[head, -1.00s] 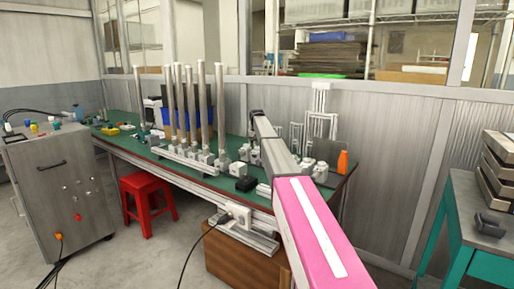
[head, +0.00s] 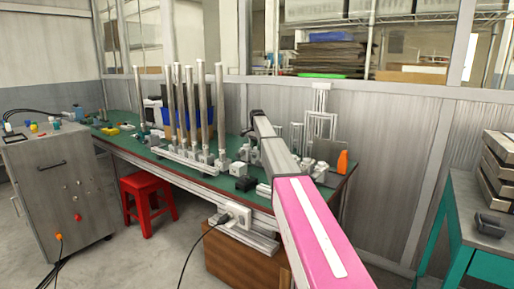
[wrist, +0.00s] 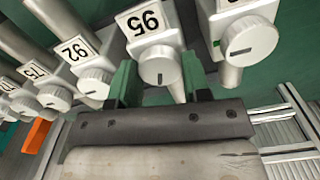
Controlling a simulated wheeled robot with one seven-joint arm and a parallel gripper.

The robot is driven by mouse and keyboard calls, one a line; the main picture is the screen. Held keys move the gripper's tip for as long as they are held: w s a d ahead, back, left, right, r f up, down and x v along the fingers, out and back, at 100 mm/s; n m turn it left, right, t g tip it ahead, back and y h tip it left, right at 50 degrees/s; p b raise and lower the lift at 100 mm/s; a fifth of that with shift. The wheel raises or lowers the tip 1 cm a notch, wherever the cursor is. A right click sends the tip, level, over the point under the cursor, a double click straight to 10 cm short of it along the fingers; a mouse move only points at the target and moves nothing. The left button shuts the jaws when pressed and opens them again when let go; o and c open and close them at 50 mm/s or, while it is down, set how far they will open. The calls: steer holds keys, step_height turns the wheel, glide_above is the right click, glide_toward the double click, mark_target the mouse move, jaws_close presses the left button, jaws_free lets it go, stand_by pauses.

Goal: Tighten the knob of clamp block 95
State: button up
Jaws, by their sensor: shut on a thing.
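Clamp block 95 (wrist: 169,41) is a pale grey block in the middle top of the wrist view. Its number plate (wrist: 143,21) reads 95 upside down. Its round knob (wrist: 160,68) is white with a dark slot mark that lies roughly up and down in the picture. My gripper (wrist: 159,76) is shut on this knob, with one green finger on its left side and one on its right. In the head view my arm reaches over the green bench, and I cannot make out the fingers or the knob there.
Clamp block 92 (wrist: 90,67) and its knob stand close on the left, with more numbered blocks beyond. Another knobbed block (wrist: 241,22) stands close on the right. In the head view, tall grey posts (head: 203,108) rise from the green bench (head: 130,141) left of my arm.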

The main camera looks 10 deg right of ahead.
steer(key=m, duration=1.3)
steer(key=shift+m, duration=0.4)
stand_by(0.3)
steer(key=o, duration=0.9)
steer(key=shift+r, duration=0.1)
step_height(320, 180, up, 11)
steer(key=shift+f, duration=0.2)
